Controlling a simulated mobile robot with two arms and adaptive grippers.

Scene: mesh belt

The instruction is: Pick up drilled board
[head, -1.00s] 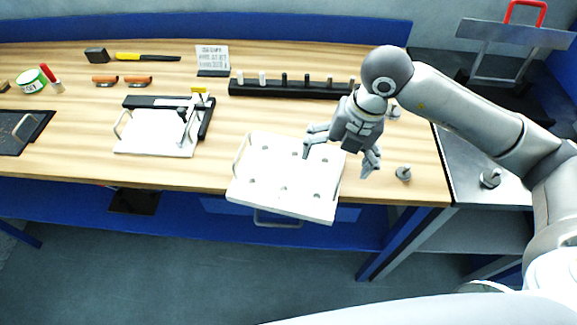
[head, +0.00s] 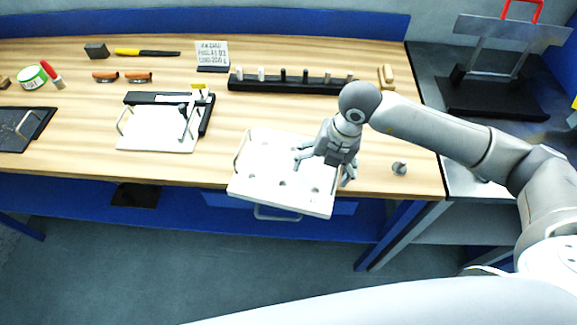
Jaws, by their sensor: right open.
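The drilled board (head: 262,180) is a white plate with several holes and a wire handle at its left edge. It lies at the front of the wooden bench and sticks out past the front edge. My right gripper (head: 322,167) is open over the board's right side, with its fingers spread to either side of the board's right edge. I cannot tell whether the fingers touch it. The gripper hides the board's upper right corner. My left gripper is not in view.
A small grey knob-like part (head: 399,168) stands right of the gripper. A white plate with a black clamp frame (head: 158,138) lies to the left. A black rail with several pegs (head: 290,84) lies behind the board. Bare bench (head: 60,168) shows at the front left.

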